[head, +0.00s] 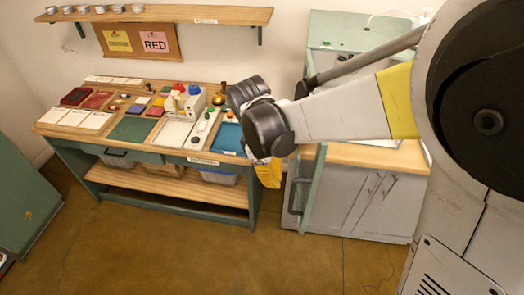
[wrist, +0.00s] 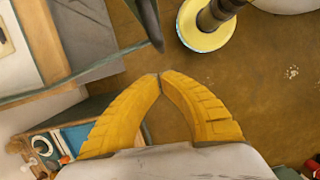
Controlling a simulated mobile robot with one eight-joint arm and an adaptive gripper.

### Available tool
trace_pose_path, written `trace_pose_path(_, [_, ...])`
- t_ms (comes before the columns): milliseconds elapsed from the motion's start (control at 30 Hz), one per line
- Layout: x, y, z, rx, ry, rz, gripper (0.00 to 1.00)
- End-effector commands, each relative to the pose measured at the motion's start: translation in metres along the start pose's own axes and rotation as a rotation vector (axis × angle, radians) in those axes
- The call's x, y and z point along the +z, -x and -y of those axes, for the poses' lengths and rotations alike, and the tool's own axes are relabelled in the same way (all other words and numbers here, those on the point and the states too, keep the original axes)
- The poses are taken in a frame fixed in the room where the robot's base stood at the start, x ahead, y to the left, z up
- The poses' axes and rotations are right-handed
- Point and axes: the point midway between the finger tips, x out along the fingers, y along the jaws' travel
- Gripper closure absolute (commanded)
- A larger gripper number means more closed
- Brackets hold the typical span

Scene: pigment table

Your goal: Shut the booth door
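The booth (head: 340,30) is a pale green box on a wood-topped cabinet at the right in the head view, partly hidden by my arm. Its green-framed door (head: 314,190) stands open, swung out past the cabinet front. A dark handle (head: 297,197) is on the door's outer end. My yellow gripper (head: 268,172) points down just left of the handle, seemingly apart from it. In the wrist view my gripper (wrist: 159,76) has its fingertips together with nothing between them. A dark green bar (wrist: 148,22), probably the handle, lies just beyond the tips.
A work table (head: 130,128) with pigments, trays and bottles stands left of my gripper. Grey cabinet doors (head: 350,200) are under the booth. A yellow round base with a dark post (wrist: 205,35) shows in the wrist view. The brown floor (head: 180,250) in front is clear.

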Motion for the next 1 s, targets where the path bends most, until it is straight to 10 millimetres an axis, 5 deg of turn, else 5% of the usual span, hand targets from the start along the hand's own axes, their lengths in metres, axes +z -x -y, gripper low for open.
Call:
trace_pose_path(200, [0.018, -0.004, 0.000, 0.000, -0.001, 0.000, 1.00])
trace_pose_path(733, [0.027, -0.006, 0.000, 0.003, 0.013, 0.000, 1.00])
trace_pose_path(1000, [0.078, -0.018, -0.004, 0.030, 0.121, 0.000, 1.00])
